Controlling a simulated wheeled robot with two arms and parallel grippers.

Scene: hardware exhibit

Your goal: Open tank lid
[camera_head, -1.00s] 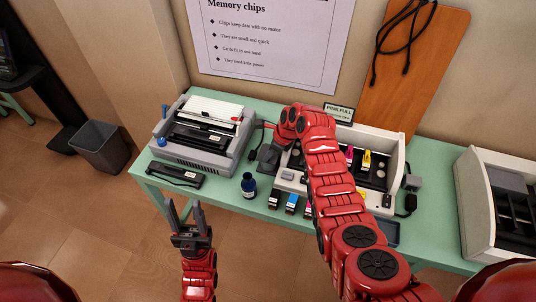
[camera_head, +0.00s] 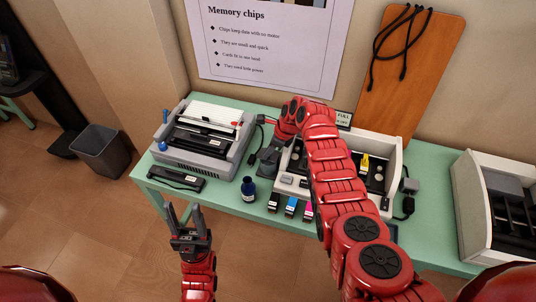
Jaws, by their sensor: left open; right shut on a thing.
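The white ink-tank printer (camera_head: 395,158) stands on the green table, with a yellow piece (camera_head: 365,164) and dark slots inside its open tray. My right arm crosses over its middle and hides part of it. My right gripper (camera_head: 268,160) is low at the printer's left end, shut on a small dark piece there, seemingly the tank lid; the jaws and the lid's outline blend together and are partly hidden. My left gripper (camera_head: 187,214) is open and empty, in front of the table's front edge, apart from everything.
A grey binding-type machine (camera_head: 190,165) stands left of the printer, with a black bar (camera_head: 175,178) before it. A dark blue bottle (camera_head: 248,189) and small colour cartridges (camera_head: 290,206) are at the table's front. Another white unit (camera_head: 468,205) stands at right.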

